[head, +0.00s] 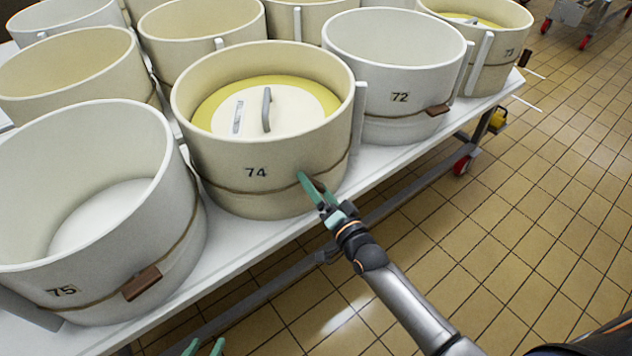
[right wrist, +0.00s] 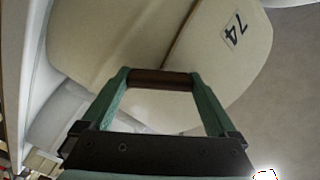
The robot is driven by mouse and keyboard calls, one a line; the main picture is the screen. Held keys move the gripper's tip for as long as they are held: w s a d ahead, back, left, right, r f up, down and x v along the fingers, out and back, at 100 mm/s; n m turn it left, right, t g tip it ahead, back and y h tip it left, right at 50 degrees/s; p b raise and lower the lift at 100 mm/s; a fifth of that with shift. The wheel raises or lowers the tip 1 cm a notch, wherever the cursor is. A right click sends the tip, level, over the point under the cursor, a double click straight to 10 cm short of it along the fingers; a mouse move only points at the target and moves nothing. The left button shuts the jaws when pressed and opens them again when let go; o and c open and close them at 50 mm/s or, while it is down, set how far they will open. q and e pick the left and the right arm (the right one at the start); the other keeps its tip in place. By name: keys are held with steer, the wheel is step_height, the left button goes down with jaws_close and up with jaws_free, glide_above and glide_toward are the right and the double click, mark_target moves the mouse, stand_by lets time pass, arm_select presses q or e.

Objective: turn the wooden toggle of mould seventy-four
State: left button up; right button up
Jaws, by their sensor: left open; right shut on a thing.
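Mould seventy-four (head: 222,160) is a cream round mould marked 74, with a cord around its lower wall. It holds a yellow ring and a pale lid with a grey handle (head: 266,109). Its brown wooden toggle (right wrist: 160,79) lies between the green fingertips of my right gripper (right wrist: 160,82), which is shut on it. In the head view the right gripper (head: 318,186) reaches the lower right of the mould's front and mostly hides the toggle. My left gripper (head: 203,348) is open and empty at the bottom edge, in front of the table, with only its fingertips showing.
Mould 75 (head: 150,200) stands at left with its toggle (head: 141,283); mould 72 (head: 372,102) stands at right with its toggle (head: 437,110). Several more moulds crowd behind on the white table (head: 260,235). The tiled floor at right is mostly clear.

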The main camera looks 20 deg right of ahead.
steer(key=m, duration=0.3)
steer(key=shift+m, duration=2.1)
steer(key=o, duration=1)
steer(key=shift+s, duration=0.1)
steer(key=p+v, duration=0.1)
steer(key=v, duration=1.1)
steer(key=shift+s, duration=0.15)
